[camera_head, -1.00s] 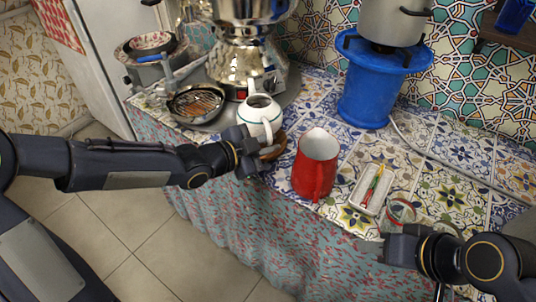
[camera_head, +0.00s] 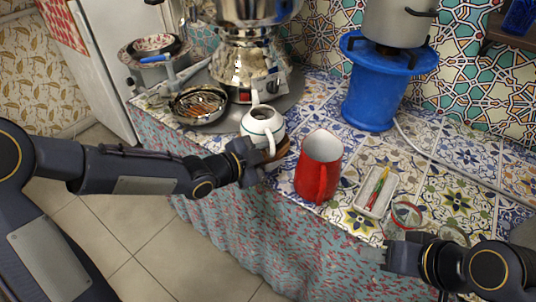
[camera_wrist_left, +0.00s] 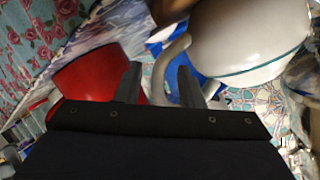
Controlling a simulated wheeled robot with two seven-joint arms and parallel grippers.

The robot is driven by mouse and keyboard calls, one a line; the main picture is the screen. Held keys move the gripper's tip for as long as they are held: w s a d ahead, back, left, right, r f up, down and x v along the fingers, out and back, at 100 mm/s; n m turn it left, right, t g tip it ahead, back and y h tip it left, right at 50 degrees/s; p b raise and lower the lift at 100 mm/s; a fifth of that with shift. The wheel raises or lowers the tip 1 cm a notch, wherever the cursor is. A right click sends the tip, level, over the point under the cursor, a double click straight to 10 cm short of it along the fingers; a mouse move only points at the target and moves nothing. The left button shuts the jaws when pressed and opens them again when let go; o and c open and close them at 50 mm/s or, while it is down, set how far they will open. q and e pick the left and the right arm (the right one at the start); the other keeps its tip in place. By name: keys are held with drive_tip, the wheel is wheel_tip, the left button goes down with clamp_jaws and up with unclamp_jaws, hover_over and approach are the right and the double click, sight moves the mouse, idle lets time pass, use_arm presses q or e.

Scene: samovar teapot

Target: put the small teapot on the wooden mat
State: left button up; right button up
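The small white teapot (camera_head: 261,123) with a teal band stands upright in front of the samovar. It also shows close up in the left wrist view (camera_wrist_left: 250,38). The brown wooden mat (camera_head: 279,150) shows partly at the teapot's lower right, behind my left gripper (camera_head: 259,157). The gripper hides the contact, so I cannot tell whether the teapot rests on the mat. In the left wrist view, the gripper's fingers (camera_wrist_left: 159,76) are apart, with the teapot's handle between them and gaps on both sides. My right gripper (camera_head: 384,255) is low at the right, its fingers unclear.
A red pitcher (camera_head: 319,166) stands close to the right of my left gripper. A white tray (camera_head: 375,192) with small coloured items and a glass (camera_head: 405,216) lie further right. The metal samovar (camera_head: 243,66), a pan (camera_head: 199,104) and a blue stand (camera_head: 374,97) are behind.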

use_arm(q)
drive_tip(key=s+a+r+n+y+p, duration=0.25)
drive_tip(key=s+a+n+y, duration=0.25)
drive_tip(key=a, duration=0.6)
drive_tip(key=s+a+r+n+y+p, duration=0.25)
drive_tip(key=s+a+n+y, duration=0.25)
drive_tip(key=a, duration=0.7)
drive_tip(key=s+d+r+n+g+h, duration=0.1)
drive_tip(key=s+d+n+g+h, duration=0.1)
drive_tip(key=s+n, duration=0.7)
drive_tip(key=s+g, duration=0.1)
drive_tip(key=s, duration=0.6)
drive_tip(key=shift+h, duration=0.3)
drive_tip(key=shift+r, duration=0.1)
